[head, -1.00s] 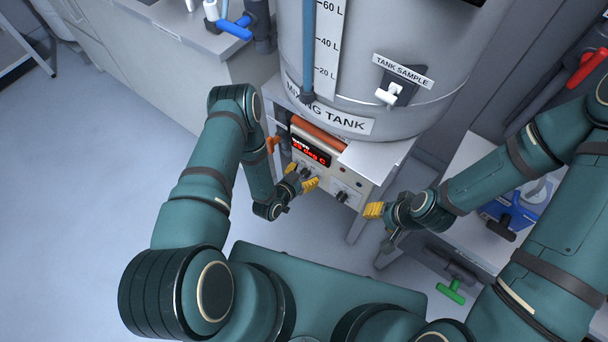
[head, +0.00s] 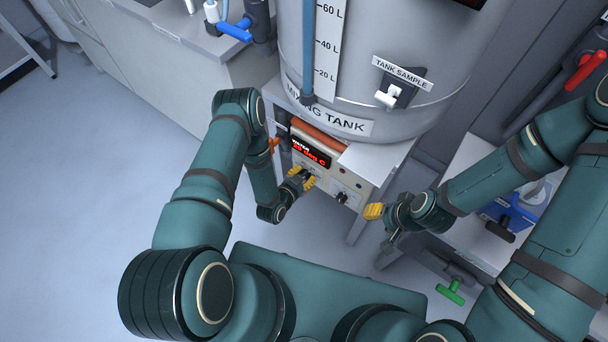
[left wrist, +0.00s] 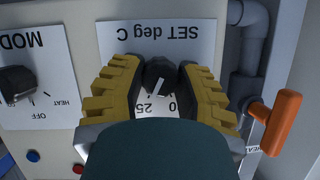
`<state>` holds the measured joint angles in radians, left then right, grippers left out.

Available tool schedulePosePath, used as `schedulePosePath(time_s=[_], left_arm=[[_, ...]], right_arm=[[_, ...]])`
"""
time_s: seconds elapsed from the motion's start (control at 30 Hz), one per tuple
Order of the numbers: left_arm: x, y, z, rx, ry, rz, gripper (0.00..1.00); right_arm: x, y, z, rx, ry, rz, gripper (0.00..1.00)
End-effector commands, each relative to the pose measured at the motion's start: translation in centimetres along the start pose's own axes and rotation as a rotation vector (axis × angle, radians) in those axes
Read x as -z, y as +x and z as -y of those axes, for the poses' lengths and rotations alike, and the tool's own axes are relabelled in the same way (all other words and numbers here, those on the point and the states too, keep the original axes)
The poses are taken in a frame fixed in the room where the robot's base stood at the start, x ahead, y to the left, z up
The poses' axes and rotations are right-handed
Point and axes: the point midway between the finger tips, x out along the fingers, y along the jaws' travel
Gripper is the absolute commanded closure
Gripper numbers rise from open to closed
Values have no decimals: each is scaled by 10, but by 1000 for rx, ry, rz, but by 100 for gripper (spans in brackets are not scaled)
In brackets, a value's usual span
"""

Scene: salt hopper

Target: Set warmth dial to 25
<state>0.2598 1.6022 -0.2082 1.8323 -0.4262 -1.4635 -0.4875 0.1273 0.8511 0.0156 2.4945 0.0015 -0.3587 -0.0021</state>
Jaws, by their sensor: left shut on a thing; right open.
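The warmth dial, a dark knob (left wrist: 159,71) under the label "SET deg C" (left wrist: 167,31), shows upside down in the left wrist view. Its white pointer line slants towards the printed 25, with 0 beside it. My left gripper (head: 302,179) has its yellow fingers on both sides of the knob, shut on it; it also shows in the left wrist view (left wrist: 156,88). In the head view the gripper covers most of the dial. A red display (head: 310,153) above it reads in deg C; its number is too small to read. My right gripper (head: 373,211) is open and empty, right of the panel.
A MODE knob (left wrist: 15,83) with OFF and HEAT marks sits beside the dial. An orange valve handle (left wrist: 276,122) stands close to my left gripper. The mixing tank (head: 384,65) is above the panel. A green handle (head: 451,292) is low at right.

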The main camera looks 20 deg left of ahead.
Motion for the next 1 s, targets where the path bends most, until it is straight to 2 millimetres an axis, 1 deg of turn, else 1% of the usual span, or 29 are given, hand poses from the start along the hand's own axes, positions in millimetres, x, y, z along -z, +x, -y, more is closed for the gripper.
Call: schedulePosePath(time_s=[0.2, 0.23, 0.27, 0.3, 0.33, 0.6, 0.73, 0.87, 1.0], left_arm=[[1, 0, 0, 1, 0, -3, 100], [1, 0, 0, 1, 0, -3, 61], [1, 0, 0, 1, 0, -3, 50], [1, 0, 0, 1, 0, -3, 36], [1, 0, 0, 0, 0, -3, 34], [1, 0, 0, 0, -1, -2, 34], [0, -7, 0, -1, -1, -1, 34], [0, -25, 0, 0, -1, 1, 34], [-1, -55, 0, -1, -3, 3, 34]], right_arm=[[0, 0, 0, 0, 0, 0, 53], [0, 0, 0, 0, 0, 0, 53], [0, 0, 0, 0, 0, 0, 53], [0, 0, 0, 0, 0, 0, 53], [0, 0, 0, 0, 0, 0, 53], [0, 0, 0, 0, 0, 0, 53], [0, 0, 0, 0, 0, 0, 53], [0, 0, 0, 0, 0, 0, 53], [0, 0, 0, 0, 0, 0, 53]])
